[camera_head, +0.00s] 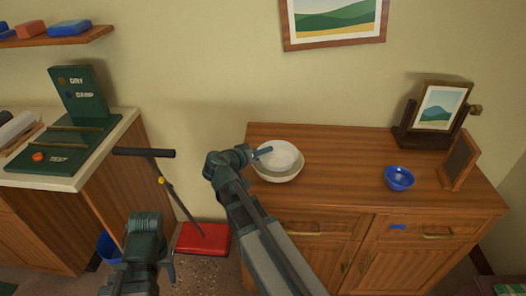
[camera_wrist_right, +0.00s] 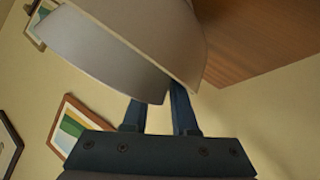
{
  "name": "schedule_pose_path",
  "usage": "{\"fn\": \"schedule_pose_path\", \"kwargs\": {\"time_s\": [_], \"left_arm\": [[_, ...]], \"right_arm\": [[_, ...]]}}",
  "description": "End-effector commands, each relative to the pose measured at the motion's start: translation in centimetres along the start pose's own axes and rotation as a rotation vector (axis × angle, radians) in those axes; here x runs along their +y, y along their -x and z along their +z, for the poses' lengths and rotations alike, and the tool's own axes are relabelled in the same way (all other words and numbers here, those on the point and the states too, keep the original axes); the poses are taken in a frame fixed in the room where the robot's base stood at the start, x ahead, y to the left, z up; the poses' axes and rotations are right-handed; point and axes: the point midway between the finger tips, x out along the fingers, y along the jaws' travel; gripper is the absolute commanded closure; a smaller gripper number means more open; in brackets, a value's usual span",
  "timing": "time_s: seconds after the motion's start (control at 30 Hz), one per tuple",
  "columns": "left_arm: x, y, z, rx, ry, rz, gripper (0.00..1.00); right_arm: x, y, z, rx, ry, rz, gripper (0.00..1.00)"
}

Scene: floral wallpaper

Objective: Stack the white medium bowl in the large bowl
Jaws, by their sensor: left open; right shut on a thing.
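The white medium bowl (camera_head: 279,154) is at the left of the wooden sideboard, inside or just over the beige-grey large bowl (camera_head: 279,178). I cannot tell whether it rests on the large bowl's bottom. My right gripper (camera_head: 262,152) is shut on the medium bowl's left rim. In the right wrist view, the two bowl walls overlap close above my right gripper's fingers (camera_wrist_right: 160,112), and the fingers' hold on the rim is partly hidden. My left gripper (camera_head: 143,278) is open and empty, low in front of the floor, away from the bowls.
A small blue bowl (camera_head: 398,178) stands right on the sideboard (camera_head: 335,160). The sideboard's middle is clear.

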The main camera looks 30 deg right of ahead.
Motion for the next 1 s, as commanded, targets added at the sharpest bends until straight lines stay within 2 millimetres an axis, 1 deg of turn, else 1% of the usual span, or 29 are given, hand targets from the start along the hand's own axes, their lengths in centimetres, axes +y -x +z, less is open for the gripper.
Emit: {"fn": "schedule_pose_path", "kwargs": {"time_s": [0.03,0.13,0.17,0.2,0.23,0.53,0.63,0.7,0.77,0.8,1.0], "left_arm": [[0.0,-0.3,0.0,0.0,0.0,0.0,0.5],[0.0,-0.2,0.0,0.0,0.0,0.0,0.5],[0.0,-0.2,0.0,0.0,0.0,0.0,0.5],[0.0,-0.2,0.0,0.0,0.0,0.0,0.5],[0.0,-0.2,0.0,0.0,0.0,0.0,0.5],[0.0,0.0,0.0,0.0,0.0,0.0,0.5],[-0.1,0.8,0.1,0.0,0.0,0.0,0.5],[-0.2,1.8,0.1,0.0,0.0,0.0,0.5],[-0.2,1.9,0.1,0.0,0.0,0.0,0.5],[-0.2,2.3,0.1,0.0,0.0,0.0,0.5],[-0.4,3.9,0.2,0.0,0.0,0.0,0.5]], "right_arm": [[-0.1,-0.1,0.2,0.001,0.001,0.001,1.0],[-0.1,-0.1,0.1,0.001,0.001,0.001,1.0],[-0.1,-0.1,0.1,0.0,0.0,0.0,0.72],[-0.1,-0.1,0.1,0.0,0.0,0.0,0.65],[-0.1,-0.1,0.1,0.0,0.0,0.0,0.61],[0.0,0.0,0.0,0.0,0.0,-0.001,0.61],[0.4,0.3,-0.7,0.0,0.0,-0.001,0.61],[0.8,0.6,-1.4,0.0,0.0,-0.001,0.61],[0.7,2.1,-1.1,0.001,0.002,-0.003,0.61],[0.7,3.1,-1.1,0.002,0.003,-0.004,0.61],[0.8,7.5,-1.1,0.002,0.002,-0.003,0.61]]}}
